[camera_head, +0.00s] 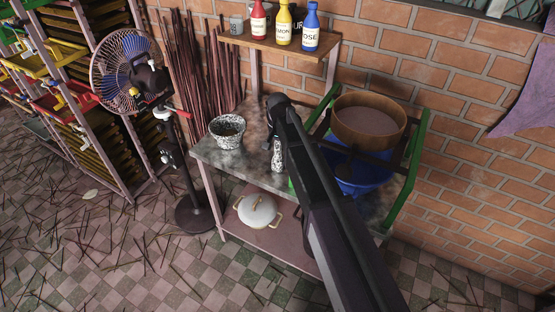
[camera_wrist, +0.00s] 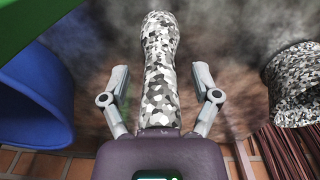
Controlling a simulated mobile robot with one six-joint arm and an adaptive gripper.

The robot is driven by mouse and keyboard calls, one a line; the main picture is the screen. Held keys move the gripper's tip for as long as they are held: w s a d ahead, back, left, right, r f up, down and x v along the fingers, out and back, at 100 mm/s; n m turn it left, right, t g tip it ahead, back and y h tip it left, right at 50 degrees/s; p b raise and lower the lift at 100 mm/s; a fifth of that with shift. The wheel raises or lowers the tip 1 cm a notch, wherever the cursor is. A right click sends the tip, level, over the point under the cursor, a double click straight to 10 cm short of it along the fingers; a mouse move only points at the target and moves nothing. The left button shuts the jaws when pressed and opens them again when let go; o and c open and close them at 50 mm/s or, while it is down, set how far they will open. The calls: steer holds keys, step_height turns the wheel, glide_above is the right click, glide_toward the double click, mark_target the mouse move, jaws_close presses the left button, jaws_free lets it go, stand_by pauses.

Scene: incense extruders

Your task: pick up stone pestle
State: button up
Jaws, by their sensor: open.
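The stone pestle (camera_head: 277,154) stands upright on the table, speckled black and white. In the wrist view the pestle (camera_wrist: 160,70) fills the middle, between the two fingers of my gripper (camera_wrist: 160,90). The fingers are open, with a gap on each side of the pestle. In the head view my arm hides most of my gripper, and part of the pestle is covered. The speckled stone mortar (camera_head: 228,131) stands to the left on the table; it also shows at the right of the wrist view (camera_wrist: 295,85).
The grey table (camera_head: 205,154) has a brown bowl (camera_head: 369,121) over a blue tub (camera_head: 358,178) at its right, inside a green-sided frame. A shelf (camera_head: 265,42) with bottles overhangs the back. A fan (camera_head: 130,72) stands left, and a lidded pot (camera_head: 258,211) sits below.

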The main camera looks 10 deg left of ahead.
stand_by(0.3)
jaws_close()
steer(key=shift+r, duration=0.1)
step_height(320, 180, up, 10)
steer(key=p, duration=1)
stand_by(0.3)
steer(key=shift+s, duration=0.1)
stand_by(0.7)
